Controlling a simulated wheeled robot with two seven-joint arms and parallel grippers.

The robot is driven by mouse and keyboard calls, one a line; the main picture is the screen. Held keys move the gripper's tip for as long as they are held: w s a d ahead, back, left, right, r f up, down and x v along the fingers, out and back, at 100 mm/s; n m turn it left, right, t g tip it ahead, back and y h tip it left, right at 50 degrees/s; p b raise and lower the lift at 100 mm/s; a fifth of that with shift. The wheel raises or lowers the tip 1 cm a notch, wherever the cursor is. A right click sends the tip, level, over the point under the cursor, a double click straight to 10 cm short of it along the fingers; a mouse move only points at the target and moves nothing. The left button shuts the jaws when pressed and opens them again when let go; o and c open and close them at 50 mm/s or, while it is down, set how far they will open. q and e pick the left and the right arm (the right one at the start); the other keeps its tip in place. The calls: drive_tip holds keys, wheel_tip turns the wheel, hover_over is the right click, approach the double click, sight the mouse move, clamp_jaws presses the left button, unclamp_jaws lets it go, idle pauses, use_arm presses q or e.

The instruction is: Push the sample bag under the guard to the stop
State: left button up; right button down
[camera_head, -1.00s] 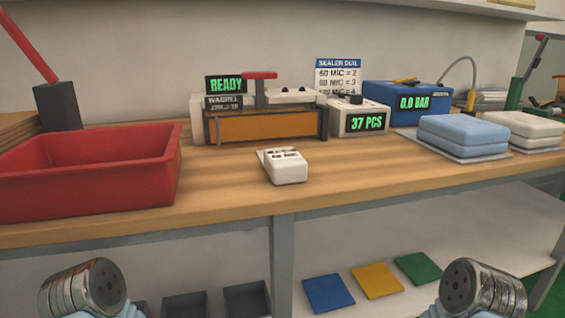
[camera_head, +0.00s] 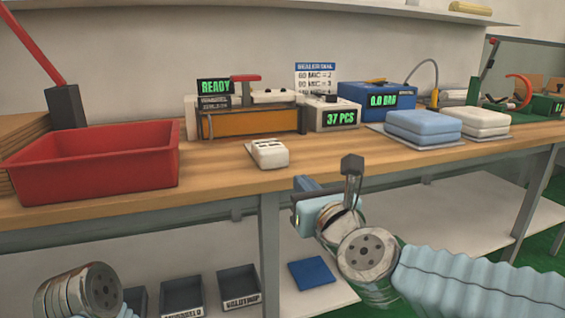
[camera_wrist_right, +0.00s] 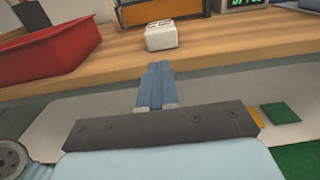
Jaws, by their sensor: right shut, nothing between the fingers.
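The sample bag (camera_head: 268,153) is a small white packet with dark marks on top, lying on the bench in front of the sealer. It also shows in the right wrist view (camera_wrist_right: 162,36). The sealer's orange guard (camera_head: 250,123) stands just behind it; the bag is outside the guard. I cannot make out the stop. My right gripper (camera_head: 304,184) is in front of the bench edge, apart from the bag. In the right wrist view its blue fingers (camera_wrist_right: 157,72) are together and empty, pointing toward the bag. My left gripper is out of view; only part of that arm shows.
A red bin (camera_head: 95,168) stands left on the bench (camera_head: 210,190). A counter reading 37 PCS (camera_head: 330,115) and a blue 0.0 BAR box (camera_head: 375,98) stand right of the sealer. Blue and white stacked pads lie further right. The bench front edge lies between gripper and bag.

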sight(276, 154)
drive_tip(key=p+x, duration=0.2)
drive_tip(key=x, duration=1.1)
drive_tip(key=shift+w+a+f, duration=0.1)
drive_tip(key=shift+w+f, duration=0.05)
drive_tip(key=shift+w, duration=0.25)
drive_tip(key=x, duration=0.3)
drive_tip(key=shift+w+f, duration=0.1)
drive_tip(key=shift+w, duration=0.25)
